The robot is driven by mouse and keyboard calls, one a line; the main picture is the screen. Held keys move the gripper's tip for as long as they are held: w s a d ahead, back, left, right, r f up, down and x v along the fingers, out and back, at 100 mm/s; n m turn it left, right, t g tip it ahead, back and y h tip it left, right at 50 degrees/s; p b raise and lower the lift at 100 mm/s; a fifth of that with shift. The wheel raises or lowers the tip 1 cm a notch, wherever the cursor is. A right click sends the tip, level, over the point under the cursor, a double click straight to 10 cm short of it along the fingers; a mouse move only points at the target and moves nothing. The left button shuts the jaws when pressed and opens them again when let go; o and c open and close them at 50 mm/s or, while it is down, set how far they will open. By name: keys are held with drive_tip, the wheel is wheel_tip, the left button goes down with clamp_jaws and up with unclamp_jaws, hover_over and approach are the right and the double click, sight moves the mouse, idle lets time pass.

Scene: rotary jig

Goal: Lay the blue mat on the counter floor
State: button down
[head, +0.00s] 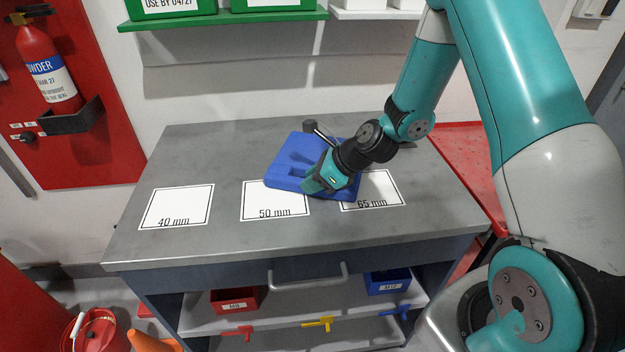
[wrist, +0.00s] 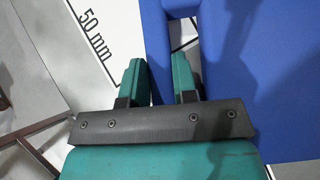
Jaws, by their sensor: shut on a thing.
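The blue mat (head: 287,162) is a flat slab over the middle of the grey counter (head: 230,150). It partly covers the 50 mm and 65 mm white rectangles. My gripper (head: 308,184) is at its front part. In the wrist view, my gripper (wrist: 160,72) has one finger on each side of a narrow blue strip of the mat (wrist: 265,70), beside a slot in it. I cannot tell whether the mat touches the counter or hangs slightly above it. My wrist hides part of its right side.
The 40 mm rectangle (head: 176,207) on the left is bare. Below the counter are a drawer handle (head: 308,282), a red bin (head: 234,300) and a blue bin (head: 388,282). A green shelf (head: 225,19) is on the wall behind. A red surface (head: 462,160) adjoins at right.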

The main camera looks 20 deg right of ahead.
drive_tip(key=shift+f, duration=0.15)
drive_tip(key=c, duration=0.9)
unclamp_jaws()
